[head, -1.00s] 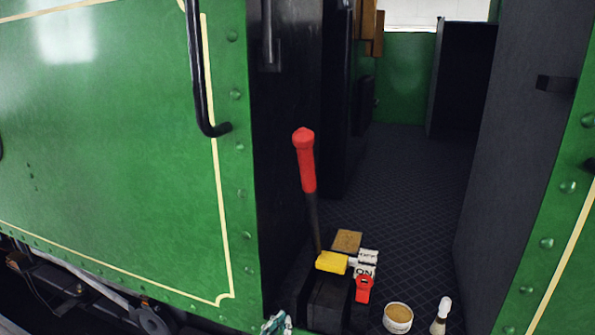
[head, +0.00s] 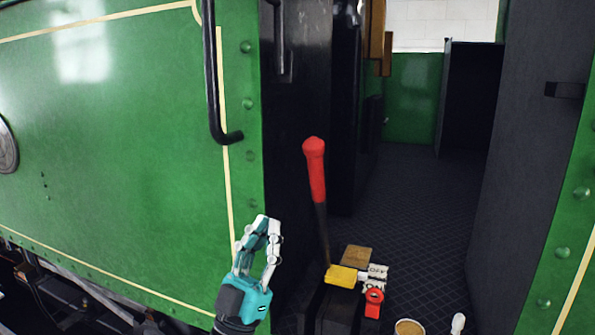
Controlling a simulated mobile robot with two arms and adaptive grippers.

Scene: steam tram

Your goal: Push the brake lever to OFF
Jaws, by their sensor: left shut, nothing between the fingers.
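The brake lever (head: 315,172) has a red handle on a dark shaft and stands nearly upright, its top tilted slightly left. It rises from a dark base (head: 337,308) with a yellow block (head: 341,276) on it. White labels sit beside the base; the OFF label (head: 378,271) is the farther one, and another label is partly covered by a red tag (head: 373,303). My left gripper (head: 267,228) is shut and empty, pointing up, to the left of the lever and apart from it. My right gripper is not in view.
The green tram side (head: 120,170) with a black handrail (head: 213,80) fills the left. A wooden block (head: 357,256) lies behind the yellow block. A tin (head: 408,327) and a white-topped item (head: 458,322) stand at the front right. The dark patterned floor (head: 410,200) behind is clear.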

